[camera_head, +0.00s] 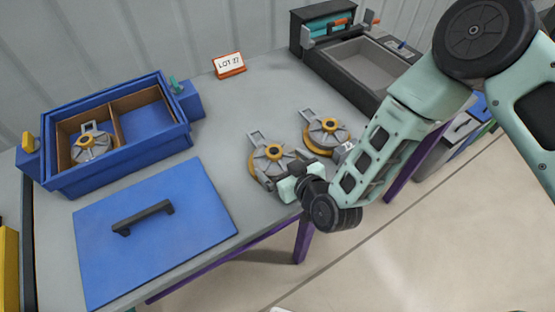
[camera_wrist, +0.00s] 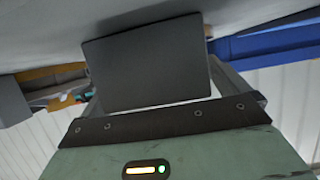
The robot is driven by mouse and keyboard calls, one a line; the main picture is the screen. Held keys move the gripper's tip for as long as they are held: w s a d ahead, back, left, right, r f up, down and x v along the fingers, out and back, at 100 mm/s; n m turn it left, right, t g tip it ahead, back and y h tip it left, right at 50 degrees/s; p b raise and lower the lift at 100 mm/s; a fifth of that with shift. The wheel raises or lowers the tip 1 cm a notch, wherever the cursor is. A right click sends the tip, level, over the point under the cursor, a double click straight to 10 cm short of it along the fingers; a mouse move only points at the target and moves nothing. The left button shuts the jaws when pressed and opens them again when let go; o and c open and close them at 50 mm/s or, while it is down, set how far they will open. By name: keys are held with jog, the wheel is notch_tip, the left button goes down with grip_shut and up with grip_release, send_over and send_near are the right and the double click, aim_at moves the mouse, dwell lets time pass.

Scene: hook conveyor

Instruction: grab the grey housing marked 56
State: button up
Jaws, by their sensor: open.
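Two grey housings with yellow rims and yellow hubs lie on the grey table: a left one (camera_head: 268,160) and a right one (camera_head: 325,131). A third grey housing (camera_head: 91,147) sits in the left compartment of the blue box. I cannot read the number 56 on any of them. My gripper (camera_head: 287,181) is open, low at the table's front edge, at the near right side of the left housing. I cannot tell whether it touches that housing. In the wrist view a flat dark grey plate (camera_wrist: 148,68) fills the space ahead of the palm; I cannot tell what it belongs to.
The blue box (camera_head: 118,170) has an empty right compartment. A blue lid (camera_head: 190,225) with a dark handle lies in front. A sign reading LOT (camera_head: 229,64) stands at the back. A dark tray (camera_head: 368,65) is at back right. Clear table lies behind the housings.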

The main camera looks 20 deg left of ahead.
jog(key=c, duration=1.1)
jog(key=shift+a, duration=0.1)
jog(key=shift+r, duration=0.1)
